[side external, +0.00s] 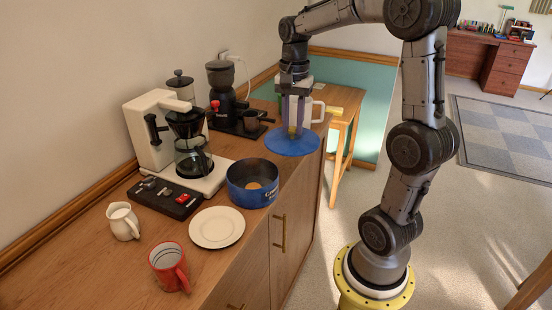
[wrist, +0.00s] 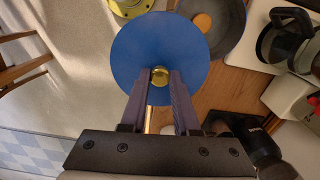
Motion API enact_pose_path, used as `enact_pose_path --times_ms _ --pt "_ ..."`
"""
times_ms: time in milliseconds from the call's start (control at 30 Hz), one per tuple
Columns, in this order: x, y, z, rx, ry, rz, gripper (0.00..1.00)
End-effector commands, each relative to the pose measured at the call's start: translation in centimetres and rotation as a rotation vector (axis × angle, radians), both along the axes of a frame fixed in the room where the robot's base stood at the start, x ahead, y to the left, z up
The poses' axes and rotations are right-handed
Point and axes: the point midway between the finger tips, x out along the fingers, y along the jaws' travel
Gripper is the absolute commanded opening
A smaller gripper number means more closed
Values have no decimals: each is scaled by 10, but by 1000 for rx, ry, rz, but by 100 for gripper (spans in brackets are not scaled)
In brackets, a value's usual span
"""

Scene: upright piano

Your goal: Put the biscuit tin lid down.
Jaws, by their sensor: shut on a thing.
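The biscuit tin lid (side external: 294,144) is a flat blue disc with a small gold knob. My gripper (side external: 293,131) is shut on the knob, and the lid hangs level below it, near the counter's edge at the right. In the wrist view the lid (wrist: 128,48) and the knob between my fingertips (wrist: 160,80) show clearly. The blue biscuit tin (side external: 252,190) stands open on the counter, nearer the camera, with a round biscuit inside. I cannot tell whether the lid touches the counter.
A white plate (side external: 217,227), a red mug (side external: 169,267) and a cream jug (side external: 123,221) stand at the front.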

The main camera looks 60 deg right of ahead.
Motion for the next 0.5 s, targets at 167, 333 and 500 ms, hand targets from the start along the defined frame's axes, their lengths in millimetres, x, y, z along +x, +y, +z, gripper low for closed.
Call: enact_pose_path --times_ms 167,333,500 --pt "-9 -24 -16 1 1 -76 0" --pt "6 -40 -27 3 3 -87 0" --pt "37 -64 -44 2 2 -86 0"
